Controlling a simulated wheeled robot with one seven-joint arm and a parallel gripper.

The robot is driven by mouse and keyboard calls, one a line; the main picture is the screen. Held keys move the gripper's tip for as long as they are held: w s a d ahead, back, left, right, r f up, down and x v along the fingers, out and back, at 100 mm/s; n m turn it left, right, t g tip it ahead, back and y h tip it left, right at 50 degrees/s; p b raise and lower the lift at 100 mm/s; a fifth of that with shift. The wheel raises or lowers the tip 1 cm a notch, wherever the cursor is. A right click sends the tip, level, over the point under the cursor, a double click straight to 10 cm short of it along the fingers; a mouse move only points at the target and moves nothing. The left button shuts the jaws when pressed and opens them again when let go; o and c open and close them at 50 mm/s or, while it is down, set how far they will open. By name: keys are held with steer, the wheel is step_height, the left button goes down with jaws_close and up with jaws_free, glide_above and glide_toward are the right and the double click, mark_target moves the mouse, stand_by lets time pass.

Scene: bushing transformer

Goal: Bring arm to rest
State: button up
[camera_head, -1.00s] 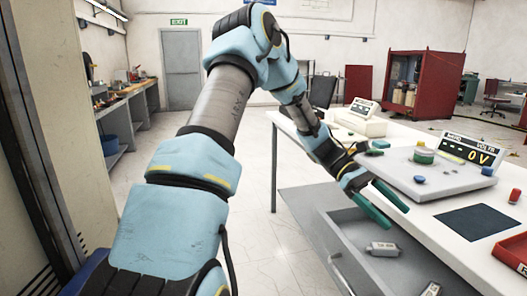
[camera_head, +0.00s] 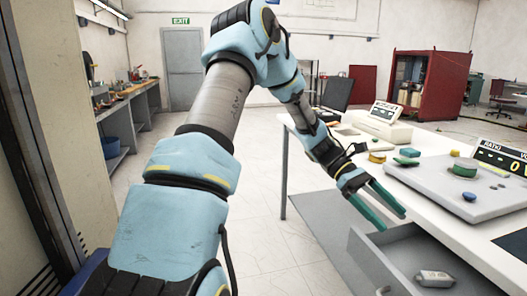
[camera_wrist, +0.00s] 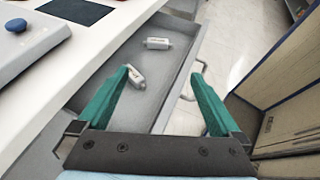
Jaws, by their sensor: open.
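My gripper (camera_head: 388,205) has two green fingers that are spread apart with nothing between them. In the head view it hangs at the table's near edge, by the open drawer. In the wrist view my gripper (camera_wrist: 163,78) points over the grey open drawer (camera_wrist: 118,50). Two small grey-white cylindrical parts lie in the drawer: one (camera_wrist: 157,43) farther in and one (camera_wrist: 136,77) close to the left fingertip in the picture. In the head view one such part (camera_head: 434,278) shows in the drawer (camera_head: 376,262); the other is out of view.
The white table (camera_head: 440,229) holds a grey panel (camera_head: 430,185) with coloured knobs, a display unit (camera_head: 500,157) and another instrument (camera_head: 383,125). A red cabinet (camera_head: 440,88) stands behind. Floor left of the table is clear. A tall panel (camera_wrist: 290,110) stands at right in the wrist view.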

steer(key=a+f+m+t+y, duration=0.1)
steer(key=a+m+t+y, duration=0.2)
steer(key=a, duration=1.4)
steer(key=a+f+m+t+y+b, duration=0.1)
steer(key=a+m+t+y, duration=0.3)
steer(key=a+t, duration=0.5)
steer(key=a+m, duration=0.1)
steer(key=a, duration=0.7)
steer(key=shift+s+y, duration=0.15)
steer(key=shift+y, duration=0.15)
steer(key=shift+c, duration=0.2)
